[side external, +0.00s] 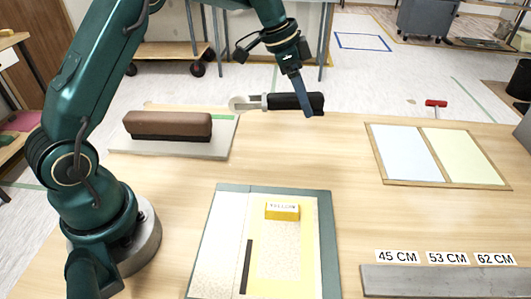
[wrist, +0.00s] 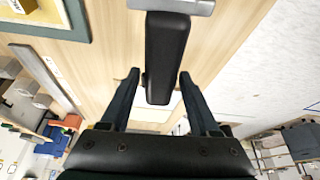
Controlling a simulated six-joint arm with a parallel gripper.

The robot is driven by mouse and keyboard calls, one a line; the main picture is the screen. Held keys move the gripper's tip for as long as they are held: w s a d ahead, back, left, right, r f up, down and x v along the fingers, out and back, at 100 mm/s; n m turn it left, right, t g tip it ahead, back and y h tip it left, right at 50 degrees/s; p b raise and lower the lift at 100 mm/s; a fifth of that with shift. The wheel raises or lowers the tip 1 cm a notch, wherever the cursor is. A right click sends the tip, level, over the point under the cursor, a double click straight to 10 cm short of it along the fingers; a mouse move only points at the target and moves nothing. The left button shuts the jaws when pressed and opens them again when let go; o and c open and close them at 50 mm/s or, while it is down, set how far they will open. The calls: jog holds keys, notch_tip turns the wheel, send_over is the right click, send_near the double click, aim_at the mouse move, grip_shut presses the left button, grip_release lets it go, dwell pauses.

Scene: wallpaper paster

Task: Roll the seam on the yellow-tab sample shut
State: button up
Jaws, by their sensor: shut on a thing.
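The seam roller has a pale wheel (side external: 238,103), a metal fork and a black handle (side external: 288,102). My gripper (side external: 307,108) is shut on that handle and holds the roller in the air, roughly level, with the wheel pointing left. In the wrist view the handle (wrist: 165,50) lies between my fingers (wrist: 160,82); the wheel is out of frame. The yellow-tab sample (side external: 225,225) lies on the front middle of the table on a teal-edged board. Its yellow tab (side external: 283,211) stands near the top. A dark strip (side external: 247,265) runs along its left part. The roller is apart from the sample.
A brown block (side external: 167,125) sits on a pale board (side external: 200,150) at the back left. A wood-framed panel pair (side external: 435,155) lies at right, with a small red-headed tool (side external: 436,103) behind it. A grey bar (side external: 440,280) with size labels lies front right. Bare table separates these.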

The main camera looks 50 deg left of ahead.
grip_shut()
